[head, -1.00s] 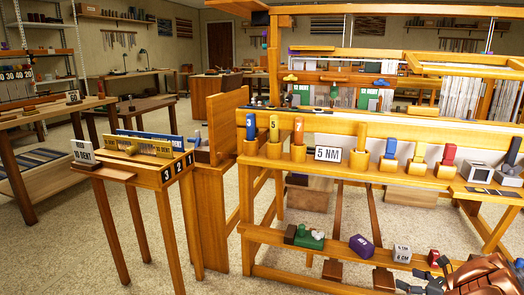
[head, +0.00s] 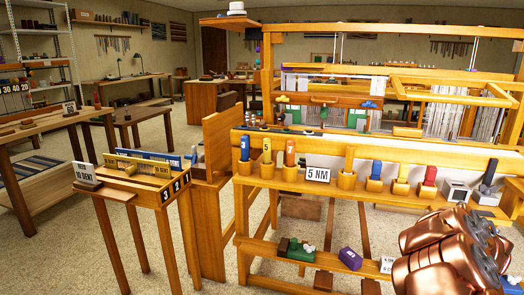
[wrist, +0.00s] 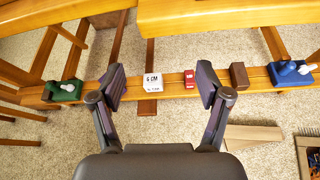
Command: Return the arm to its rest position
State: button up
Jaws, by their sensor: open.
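My gripper (wrist: 162,88) is open in the wrist view, its two dark fingers spread wide with nothing between them in their grip. Beyond the fingers lies the loom's lower rail (wrist: 172,84), with a white block marked 6 CM (wrist: 152,80) and a red block (wrist: 190,79) on it. In the head view, my copper-coloured arm (head: 450,255) fills the lower right corner. The gripper's fingers cannot be made out there.
The wooden floor loom (head: 330,182) stands close in front, with coloured spools in cups and a 5 NM sign (head: 318,174). A small stand (head: 145,185) with reeds is to the left. On the lower rail are a green block (head: 300,252) and a purple block (head: 350,258).

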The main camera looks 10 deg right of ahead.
jog(key=s+r+m+g+h+p, duration=0.1)
jog(key=s+r+m+h+p, duration=0.15)
jog(key=r, duration=0.45)
jog(key=s+r+m+g+h+p, duration=0.1)
jog(key=r+m+p, duration=0.1)
jog(key=r+m, duration=0.3)
jog(key=s+r+m+h+p, duration=0.1)
jog(key=r+m+h+p, duration=0.15)
jog(key=r, duration=0.55)
jog(key=s+a+r+m+g+p, duration=0.3)
jog(key=s+a+r+m+p, duration=0.3)
jog(key=r+m, duration=0.15)
jog(key=s+a+r+m+g+y+p, duration=0.2)
jog(key=s+a+m+g+y+p, duration=0.2)
jog(key=s+a+p, duration=0.4)
jog(key=s+a+r+m+g+y+p, duration=0.2)
jog(key=s+a+m+g+y+p, duration=0.3)
jog(key=s+a, duration=1.7)
jog(key=a+m+y+p, duration=0.1)
jog(key=a+m+p, duration=0.3)
jog(key=a, duration=0.3)
jog(key=shift+r, duration=0.35)
jog(key=shift+s, duration=0.1)
